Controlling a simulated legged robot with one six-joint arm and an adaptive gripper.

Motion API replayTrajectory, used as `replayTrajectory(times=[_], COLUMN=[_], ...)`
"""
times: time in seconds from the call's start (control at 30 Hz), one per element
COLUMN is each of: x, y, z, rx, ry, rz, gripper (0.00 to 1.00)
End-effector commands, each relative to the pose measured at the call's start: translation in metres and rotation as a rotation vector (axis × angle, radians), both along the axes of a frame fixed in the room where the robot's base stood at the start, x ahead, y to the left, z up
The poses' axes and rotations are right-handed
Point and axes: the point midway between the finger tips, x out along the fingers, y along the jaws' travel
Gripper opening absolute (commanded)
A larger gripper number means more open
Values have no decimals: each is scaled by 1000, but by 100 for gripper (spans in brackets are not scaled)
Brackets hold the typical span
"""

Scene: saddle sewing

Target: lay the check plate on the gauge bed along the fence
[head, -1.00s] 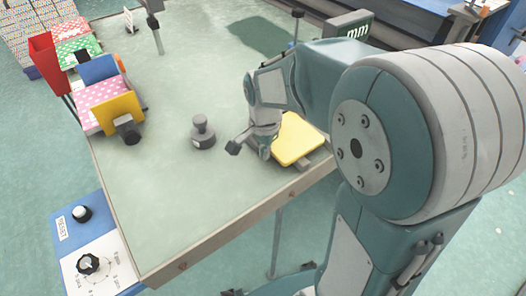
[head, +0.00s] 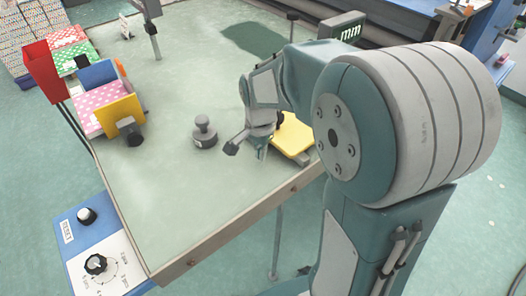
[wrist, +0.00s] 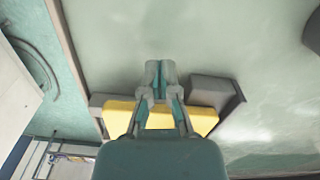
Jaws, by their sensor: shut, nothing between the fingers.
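A flat yellow plate (head: 293,136), apparently the check plate, lies at the right side of the pale green table. It rests on a grey support (head: 303,158), apparently the gauge bed. The wrist view shows the plate (wrist: 203,120) partly behind my gripper (wrist: 160,72), with a raised grey block (wrist: 217,91) along its far right side. This block may be the fence; I cannot tell whether the plate touches it. My gripper (head: 247,150) is shut and empty, just left of the plate in the head view. Its body hides part of the plate.
A grey knobbed weight (head: 205,133) stands left of my gripper. A rack with yellow and blue panels (head: 120,117) stands at the table's left edge. A display marked mm (head: 342,29) is at the back. The table's front middle (head: 180,195) is clear.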

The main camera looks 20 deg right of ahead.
Motion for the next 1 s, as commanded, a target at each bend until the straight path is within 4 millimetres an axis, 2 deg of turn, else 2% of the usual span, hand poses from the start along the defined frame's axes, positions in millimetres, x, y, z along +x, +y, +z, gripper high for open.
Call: replayTrajectory(times=[0.07,0.33,0.7,0.83,1.0], x=[1,1,1,1,1], y=[-3,-11,1,-2,-6], z=[0,32,88,98,100], rx=[2,10,-1,2,5], ry=[0,-3,-3,-1,-1], rz=[0,-2,-1,0,0], gripper=[0,0,0,0,0])
